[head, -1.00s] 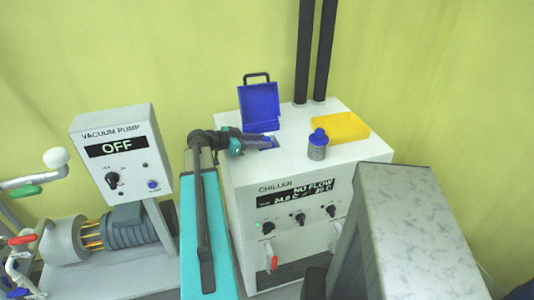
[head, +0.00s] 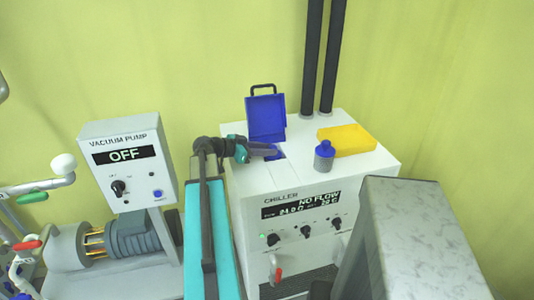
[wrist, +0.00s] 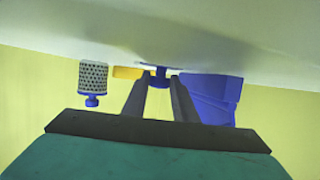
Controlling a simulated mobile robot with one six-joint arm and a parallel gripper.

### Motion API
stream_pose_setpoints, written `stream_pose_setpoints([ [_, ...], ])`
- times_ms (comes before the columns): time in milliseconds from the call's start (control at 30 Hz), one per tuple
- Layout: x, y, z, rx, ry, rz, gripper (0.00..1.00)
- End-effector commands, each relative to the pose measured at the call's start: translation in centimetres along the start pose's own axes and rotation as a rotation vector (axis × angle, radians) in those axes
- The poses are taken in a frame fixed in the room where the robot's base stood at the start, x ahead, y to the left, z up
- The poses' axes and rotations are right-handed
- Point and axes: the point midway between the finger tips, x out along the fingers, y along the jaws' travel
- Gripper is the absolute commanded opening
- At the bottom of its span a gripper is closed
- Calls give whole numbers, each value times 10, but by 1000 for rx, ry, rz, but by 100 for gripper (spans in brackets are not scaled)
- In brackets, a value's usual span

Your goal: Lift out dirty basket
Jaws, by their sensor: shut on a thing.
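My gripper (head: 274,153) reaches over the white chiller (head: 300,182) at the opening in its top, just in front of the raised blue lid (head: 266,118). In the wrist view, which shows the scene upside down, my gripper (wrist: 156,80) is shut on a blue knob (wrist: 158,71) at the chiller's top surface. The knob appears to be the dirty basket's handle. The basket's body is hidden below the surface. A second basket, grey mesh (wrist: 93,75) with a blue knob, stands on the chiller top to the right of the opening; it also shows in the head view (head: 324,158).
A yellow tray (head: 347,139) lies at the back right of the chiller top. Two dark pipes (head: 321,60) rise behind it. The vacuum pump (head: 125,160), reading OFF, stands at left. A grey speckled box (head: 415,225) stands at front right.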

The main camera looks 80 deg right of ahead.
Motion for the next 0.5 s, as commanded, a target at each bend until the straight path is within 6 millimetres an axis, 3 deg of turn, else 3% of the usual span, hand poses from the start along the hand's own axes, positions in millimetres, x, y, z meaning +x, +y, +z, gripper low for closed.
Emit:
stream_pose_setpoints([
  [500,-22,0,-63,4,3,-1,0],
])
